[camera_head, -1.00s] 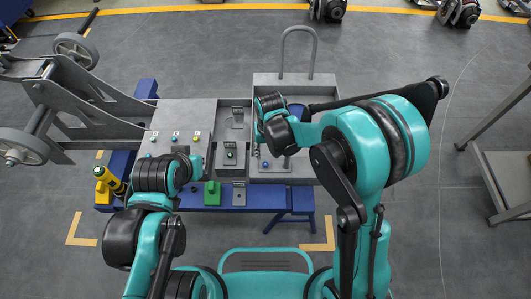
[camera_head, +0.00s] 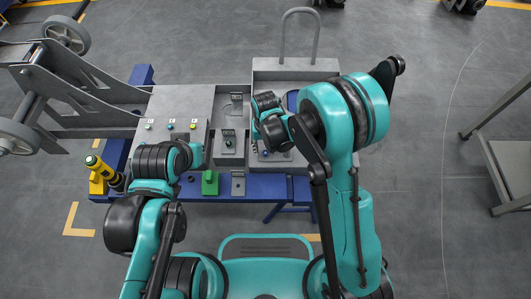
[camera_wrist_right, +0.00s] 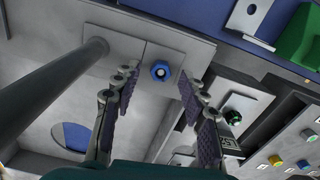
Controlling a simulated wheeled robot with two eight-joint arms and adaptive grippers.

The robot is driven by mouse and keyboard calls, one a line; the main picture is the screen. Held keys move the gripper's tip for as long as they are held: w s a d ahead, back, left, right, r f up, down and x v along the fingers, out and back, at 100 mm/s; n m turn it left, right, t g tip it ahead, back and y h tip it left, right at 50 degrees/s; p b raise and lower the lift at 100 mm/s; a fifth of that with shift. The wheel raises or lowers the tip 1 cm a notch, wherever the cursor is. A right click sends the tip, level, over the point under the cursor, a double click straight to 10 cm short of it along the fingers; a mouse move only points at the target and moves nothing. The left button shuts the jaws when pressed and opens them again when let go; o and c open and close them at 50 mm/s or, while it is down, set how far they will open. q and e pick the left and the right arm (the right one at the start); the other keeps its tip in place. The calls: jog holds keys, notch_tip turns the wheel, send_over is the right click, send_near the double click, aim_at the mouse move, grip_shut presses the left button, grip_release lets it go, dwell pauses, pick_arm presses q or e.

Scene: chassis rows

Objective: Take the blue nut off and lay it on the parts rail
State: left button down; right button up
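The blue nut (camera_wrist_right: 160,71) sits on a stud of a grey bracket plate in the right wrist view, its bright stud end facing me. In the head view it is a small blue spot (camera_head: 265,153) below my right wrist. My right gripper (camera_wrist_right: 158,88) is open, its two fingers spread either side of the nut with gaps, touching nothing that I can see. In the head view the right gripper (camera_head: 262,138) is mostly hidden by its wrist. My left arm's wrist (camera_head: 185,155) shows, but its fingers are hidden. I cannot tell for certain which part is the parts rail.
A bracket with a green nut (camera_wrist_right: 234,116) stands in the neighbouring bay. A grey panel (camera_head: 180,108) carries several small coloured fittings. A blue beam (camera_head: 262,185) runs along the front, with a green block (camera_head: 210,183). A thick grey bar (camera_wrist_right: 50,90) passes left of the fingers.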

grip_shut()
jog(key=shift+r+p, duration=0.3)
jog(key=shift+r, duration=0.25)
jog(key=r, duration=0.1)
jog(key=r+p, duration=0.2)
jog(key=r, duration=0.1)
jog(key=shift+s+d, duration=0.2)
jog(key=shift+s, duration=0.1)
jog(key=s+d+r+p, duration=0.3)
jog(key=s+d+r, duration=0.2)
jog(key=s, duration=0.4)
jog(key=shift+s+d+r, duration=0.15)
jog(key=shift+s+r, duration=0.15)
jog(key=shift+r, duration=0.2)
